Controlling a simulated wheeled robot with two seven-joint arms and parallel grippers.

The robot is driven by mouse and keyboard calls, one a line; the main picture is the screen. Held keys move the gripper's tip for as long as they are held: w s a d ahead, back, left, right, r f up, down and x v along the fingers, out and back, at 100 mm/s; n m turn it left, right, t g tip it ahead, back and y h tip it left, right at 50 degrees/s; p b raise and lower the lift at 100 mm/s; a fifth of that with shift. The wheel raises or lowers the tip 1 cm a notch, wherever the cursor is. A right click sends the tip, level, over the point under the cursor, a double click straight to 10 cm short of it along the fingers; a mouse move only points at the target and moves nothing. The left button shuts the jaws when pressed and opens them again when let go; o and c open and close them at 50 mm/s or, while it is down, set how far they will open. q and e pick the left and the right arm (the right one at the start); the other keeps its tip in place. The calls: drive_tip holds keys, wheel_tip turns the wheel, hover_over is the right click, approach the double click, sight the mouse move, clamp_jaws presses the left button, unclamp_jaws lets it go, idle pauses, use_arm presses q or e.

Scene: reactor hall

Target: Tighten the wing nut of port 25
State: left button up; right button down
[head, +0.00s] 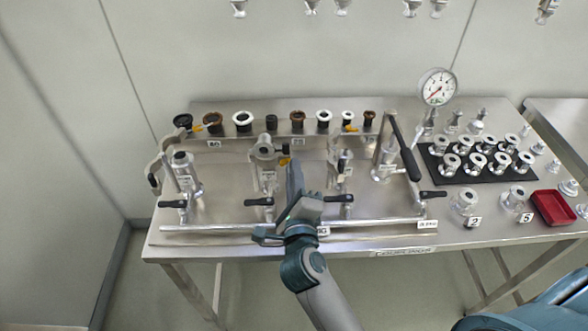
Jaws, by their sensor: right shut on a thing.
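My right gripper (293,168) reaches up over the middle of the steel bench. Its jaws are shut at the right side of the middle upright port (264,155), which has a metal clamp around its top. A small orange part (285,161) shows just left of the jaws. The thing between the jaws, apparently that clamp's wing nut, is mostly hidden by the fingers. Small label plates (298,142) stand on the rear rail, but I cannot read a number 25 with certainty. My left gripper is not in view.
The steel bench (232,208) carries a pipe manifold (380,226) with black-handled valves, several upright ports and a dial gauge (438,87). Several dark and white fittings line the rear rail (290,131). A black mat (437,176) with metal fittings and a red tray (553,208) are at right.

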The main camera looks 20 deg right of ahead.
drive_tip(key=shift+a+f+m, duration=0.15)
drive_tip(key=shift+m, duration=1.25)
drive_tip(key=shift+a+f+m, duration=0.1)
drive_tip(key=shift+m, duration=1.3)
drive_tip(key=c, duration=1.8)
unclamp_jaws()
drive_tip(key=shift+c, duration=0.2)
